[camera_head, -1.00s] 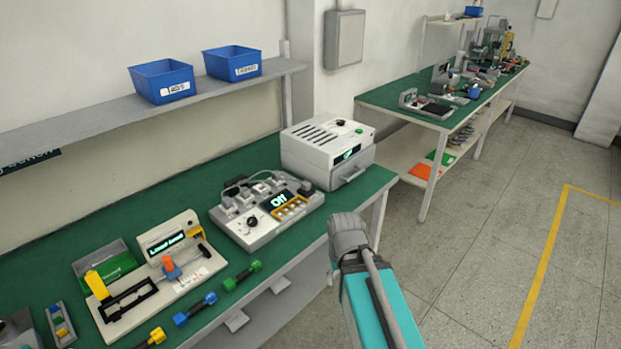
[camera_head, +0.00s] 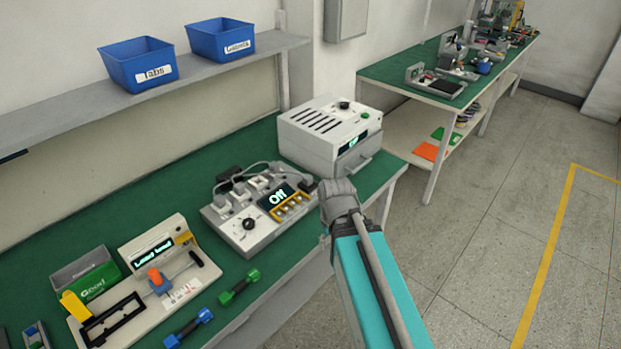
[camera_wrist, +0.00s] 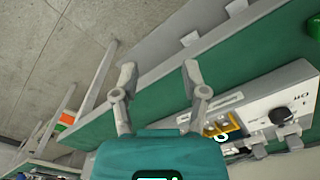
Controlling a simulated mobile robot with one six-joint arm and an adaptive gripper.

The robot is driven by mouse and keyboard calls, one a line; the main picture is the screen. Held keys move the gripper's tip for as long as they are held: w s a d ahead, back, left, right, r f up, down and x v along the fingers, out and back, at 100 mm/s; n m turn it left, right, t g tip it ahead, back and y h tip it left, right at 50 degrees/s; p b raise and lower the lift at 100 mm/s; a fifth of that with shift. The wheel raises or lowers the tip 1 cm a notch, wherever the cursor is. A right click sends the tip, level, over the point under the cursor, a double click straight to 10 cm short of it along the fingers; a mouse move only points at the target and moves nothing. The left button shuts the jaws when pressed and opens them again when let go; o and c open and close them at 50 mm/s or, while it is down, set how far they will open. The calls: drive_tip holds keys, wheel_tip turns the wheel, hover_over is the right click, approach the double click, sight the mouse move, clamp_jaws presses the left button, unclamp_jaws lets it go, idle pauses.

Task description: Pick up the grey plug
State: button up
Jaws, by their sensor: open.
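The tester unit with the "Off" display (camera_head: 262,228) stands on the green bench. Several pale plugs (camera_head: 258,183) and a dark one (camera_head: 229,177) sit along its back, with cables. At this size I cannot tell for sure which one is the grey plug. The tester also shows at the right of the wrist view (camera_wrist: 262,112), partly cut off, with dark and pale shapes along its lower edge. My gripper (camera_wrist: 160,70) is open and empty, with its fingers spread over the bench's front edge, apart from the tester. In the head view my arm hides the fingers.
A white box with a handle (camera_head: 330,135) stands right behind the tester. A "Load test" stand (camera_head: 150,265), a green bin (camera_head: 90,280) and green (camera_head: 240,287) and blue (camera_head: 188,327) dumbbell-shaped parts lie left. Blue bins (camera_head: 140,65) sit on the shelf above.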

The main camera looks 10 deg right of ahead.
drive_tip(key=shift+a, duration=0.15)
